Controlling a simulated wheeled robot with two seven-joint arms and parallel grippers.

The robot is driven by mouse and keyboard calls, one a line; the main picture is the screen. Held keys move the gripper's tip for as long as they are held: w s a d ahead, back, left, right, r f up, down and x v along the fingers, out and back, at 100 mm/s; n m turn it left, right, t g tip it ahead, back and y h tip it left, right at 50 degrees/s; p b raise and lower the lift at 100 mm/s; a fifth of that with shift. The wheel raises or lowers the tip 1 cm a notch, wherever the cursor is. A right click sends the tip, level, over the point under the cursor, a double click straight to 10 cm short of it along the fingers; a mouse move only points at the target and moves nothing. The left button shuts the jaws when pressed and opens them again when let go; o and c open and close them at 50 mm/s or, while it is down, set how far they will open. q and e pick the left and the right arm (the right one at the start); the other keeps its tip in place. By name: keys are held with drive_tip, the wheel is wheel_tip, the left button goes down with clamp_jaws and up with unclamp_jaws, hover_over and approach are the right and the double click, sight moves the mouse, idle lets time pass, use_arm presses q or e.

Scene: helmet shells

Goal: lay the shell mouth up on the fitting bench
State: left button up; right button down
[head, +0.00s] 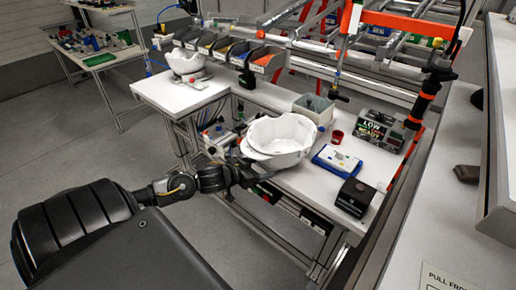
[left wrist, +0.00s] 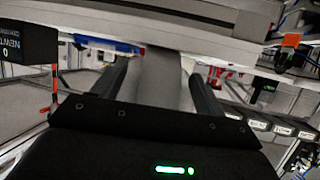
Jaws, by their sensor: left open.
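A white helmet shell (head: 283,137) sits mouth up at the near left edge of the white bench (head: 312,181) in the head view. My left gripper (head: 253,170) is low at its near left side, by the bench edge; its fingertips are partly hidden there. In the left wrist view my left gripper (left wrist: 155,85) has its two dark fingers apart, with a grey upright surface (left wrist: 160,78) showing between them. I cannot tell whether that surface is the shell. A second white shell (head: 186,63) rests on the far left part of the bench. My right gripper is not in view.
A grey-green bin (head: 313,108), a red cup (head: 337,137), a blue-and-white device (head: 337,160) and a black box (head: 354,197) stand right of the near shell. A row of parts bins (head: 235,52) hangs behind. The bench's middle left stretch is clear.

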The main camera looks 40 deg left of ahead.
use_arm(q)
drive_tip(key=b+v, duration=0.1)
drive_tip(key=v, duration=0.9)
drive_tip(key=shift+s+r, duration=0.2)
drive_tip(key=shift+s, duration=0.15)
idle(0.5)
